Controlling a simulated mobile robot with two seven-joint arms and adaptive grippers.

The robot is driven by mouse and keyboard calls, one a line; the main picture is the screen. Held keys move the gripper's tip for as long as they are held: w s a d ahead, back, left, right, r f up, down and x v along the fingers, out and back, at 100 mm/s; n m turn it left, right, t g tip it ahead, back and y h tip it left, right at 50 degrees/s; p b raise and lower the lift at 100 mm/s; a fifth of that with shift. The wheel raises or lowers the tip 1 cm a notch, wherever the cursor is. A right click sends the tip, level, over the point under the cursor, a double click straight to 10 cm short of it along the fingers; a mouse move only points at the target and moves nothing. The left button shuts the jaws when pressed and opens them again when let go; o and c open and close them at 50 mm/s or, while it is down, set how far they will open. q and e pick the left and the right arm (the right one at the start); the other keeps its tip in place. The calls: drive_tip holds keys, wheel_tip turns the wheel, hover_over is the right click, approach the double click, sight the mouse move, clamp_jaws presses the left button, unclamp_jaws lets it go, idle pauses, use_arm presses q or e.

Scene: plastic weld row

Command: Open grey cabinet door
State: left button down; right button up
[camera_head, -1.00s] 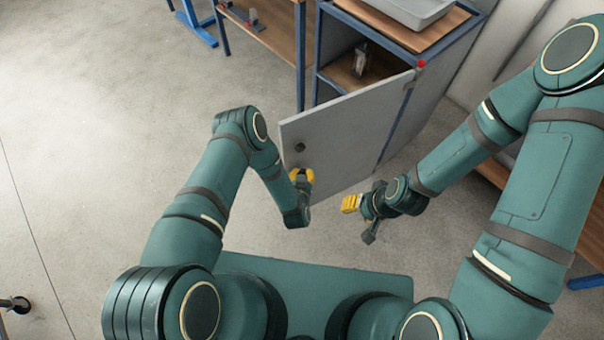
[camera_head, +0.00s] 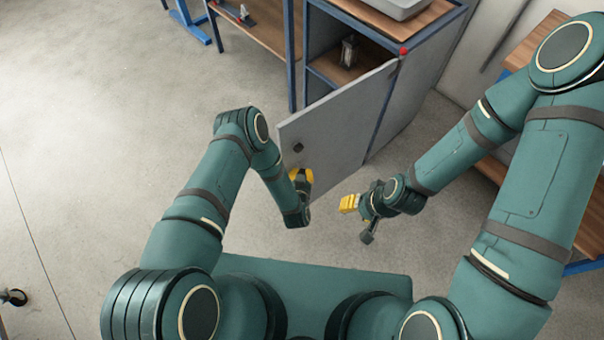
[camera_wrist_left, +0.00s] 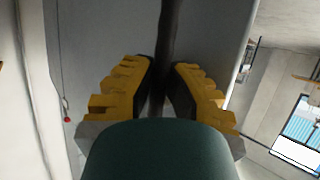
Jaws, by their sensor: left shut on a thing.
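The grey cabinet door (camera_head: 335,135) stands ajar and swung out toward me in the head view. A dark round fitting (camera_head: 298,147) sits near its free edge. My left gripper (camera_head: 301,175) is at the door's free edge, below that fitting. In the left wrist view its yellow fingers (camera_wrist_left: 160,90) are shut on a dark upright bar, the door handle (camera_wrist_left: 167,45), with the grey door face behind. My right gripper (camera_head: 349,204) hangs clear of the door, to its lower right; its finger opening cannot be made out.
The blue-framed cabinet (camera_head: 376,120) has a wooden shelf holding a small dark-framed object (camera_head: 348,50) and a grey tray (camera_head: 398,6) on top. A wooden workbench (camera_head: 258,42) stands to its left. Another wooden bench is at the right.

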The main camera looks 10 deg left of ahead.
use_arm(q)
drive_tip(key=c, duration=0.9)
unclamp_jaws()
drive_tip(key=shift+c, duration=0.2)
drive_tip(key=v, duration=1.2)
drive_tip(key=shift+r, duration=0.1)
drive_tip(key=s+a+r+g+h, duration=0.2)
drive_tip(key=s+r+g, duration=0.1)
drive_tip(key=r+g, duration=0.3)
drive_tip(key=s+a+r+n+g+h, duration=0.1)
drive_tip(key=s+r+g+h, duration=0.1)
drive_tip(key=s+r+g, duration=0.2)
wheel_tip(320, 180, up, 3)
drive_tip(key=shift+a+r+g, duration=0.15)
drive_tip(key=shift+a+g, duration=0.2)
drive_tip(key=shift+g, duration=0.65)
